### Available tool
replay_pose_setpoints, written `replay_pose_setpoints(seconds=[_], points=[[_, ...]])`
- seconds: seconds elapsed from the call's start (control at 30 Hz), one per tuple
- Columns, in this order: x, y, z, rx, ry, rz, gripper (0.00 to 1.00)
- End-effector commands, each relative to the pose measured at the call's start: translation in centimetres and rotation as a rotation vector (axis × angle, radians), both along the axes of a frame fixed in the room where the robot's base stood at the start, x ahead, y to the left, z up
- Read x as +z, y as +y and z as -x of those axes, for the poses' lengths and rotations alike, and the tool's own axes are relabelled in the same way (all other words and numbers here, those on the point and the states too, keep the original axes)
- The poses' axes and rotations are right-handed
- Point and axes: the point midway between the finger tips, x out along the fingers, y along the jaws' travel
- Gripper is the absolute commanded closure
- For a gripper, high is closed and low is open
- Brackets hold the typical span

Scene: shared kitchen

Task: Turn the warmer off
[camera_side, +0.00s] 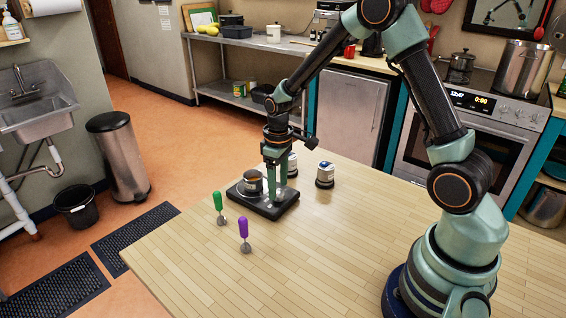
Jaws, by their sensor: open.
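The warmer (268,211) is a low black slab near the far left edge of the wooden table. A small dark cup (252,181) with brownish contents stands on its left part. My gripper (276,192) points straight down over the right part of the warmer, just right of the cup. Its jaws are apart and I see nothing held between them. The fingertips are close to the warmer's top; I cannot tell whether they touch it.
The table's front middle (300,265) is clear.

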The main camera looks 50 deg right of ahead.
Motion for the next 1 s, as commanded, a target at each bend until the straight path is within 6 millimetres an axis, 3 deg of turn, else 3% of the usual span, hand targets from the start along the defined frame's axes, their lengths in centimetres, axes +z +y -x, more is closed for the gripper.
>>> replay_pose_setpoints(seconds=[0.3,0.5,1.0], points=[[6.6,0.0,0.0,0.001,-0.005,0.001,0.32],[9.3,0.1,0.0,0.002,-0.003,0.0,0.32],[10.3,0.1,0.1,0.001,-0.003,0.0,0.32]])
